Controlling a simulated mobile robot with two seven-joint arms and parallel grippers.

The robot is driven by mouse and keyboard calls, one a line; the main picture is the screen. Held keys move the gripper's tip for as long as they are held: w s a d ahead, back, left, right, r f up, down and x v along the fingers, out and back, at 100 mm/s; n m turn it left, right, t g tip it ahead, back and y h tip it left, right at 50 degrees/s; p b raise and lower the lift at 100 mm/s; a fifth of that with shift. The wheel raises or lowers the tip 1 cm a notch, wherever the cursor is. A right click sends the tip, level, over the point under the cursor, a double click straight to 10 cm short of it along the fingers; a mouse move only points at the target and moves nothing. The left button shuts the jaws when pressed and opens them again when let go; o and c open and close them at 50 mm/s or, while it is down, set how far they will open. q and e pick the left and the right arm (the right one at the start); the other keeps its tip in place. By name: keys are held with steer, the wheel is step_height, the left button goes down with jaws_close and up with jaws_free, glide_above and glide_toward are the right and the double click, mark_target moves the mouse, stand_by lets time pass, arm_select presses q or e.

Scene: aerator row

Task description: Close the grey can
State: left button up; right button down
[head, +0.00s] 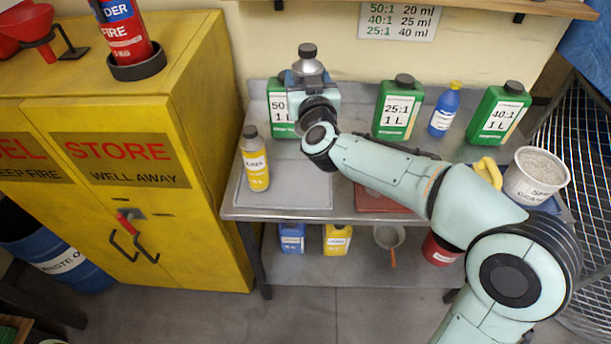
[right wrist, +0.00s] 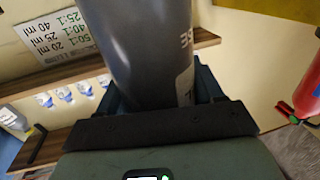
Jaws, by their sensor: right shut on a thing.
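The grey can (head: 309,68) is in the upper middle of the head view, in front of the pale back wall. A dark cap (head: 307,50) shows at its top; I cannot tell how tightly it sits. My right gripper (head: 309,82) is shut on the can, and my own wrist hides the can's lower part. In the right wrist view the can's dark grey body (right wrist: 142,45) stands between the jaws, with part of a pale label at its right side. Its top is out of that view. My left gripper is not in view.
Green jugs (head: 398,110) (head: 500,115), a blue bottle (head: 445,110) and a yellow bottle (head: 254,160) stand on the grey bench (head: 285,200). A white bucket (head: 535,178) is at the right. A yellow cabinet (head: 190,130) stands left. A shelf (head: 470,7) hangs above.

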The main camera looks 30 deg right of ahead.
arm_select(q)
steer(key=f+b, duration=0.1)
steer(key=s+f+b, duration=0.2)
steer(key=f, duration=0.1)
steer(key=shift+b, duration=0.35)
arm_select(e)
step_height(320, 180, down, 16)
steer(key=shift+s+r, duration=0.2)
steer(key=shift+s, duration=0.05)
steer(key=shift+a+f, duration=0.1)
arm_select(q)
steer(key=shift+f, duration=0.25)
arm_select(e)
step_height(320, 180, down, 4)
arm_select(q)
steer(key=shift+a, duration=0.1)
